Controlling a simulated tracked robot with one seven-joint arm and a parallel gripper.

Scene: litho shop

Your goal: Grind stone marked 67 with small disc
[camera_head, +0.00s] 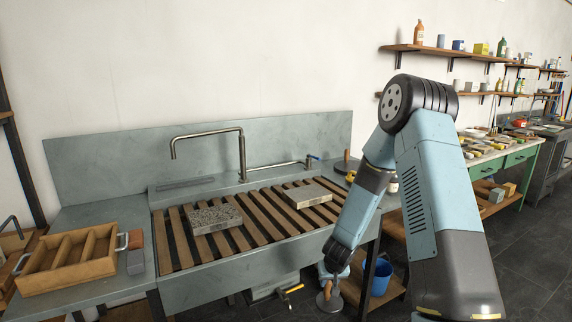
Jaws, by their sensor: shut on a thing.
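A dark speckled stone (214,218) lies flat on the left part of the wooden slats (255,222) in the sink. A paler, smoother stone (308,195) lies on the slats farther right. No number is readable on either stone. My gripper (332,274) hangs low in front of the sink's right end, apart from both stones. It is shut on a grinding disc (328,301), a grey round plate on an upright handle, held below the sink's rim.
A swivel tap (242,155) reaches over the sink's back left. A blue bucket (380,277) stands on a low shelf behind my gripper. Slats between the stones are bare.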

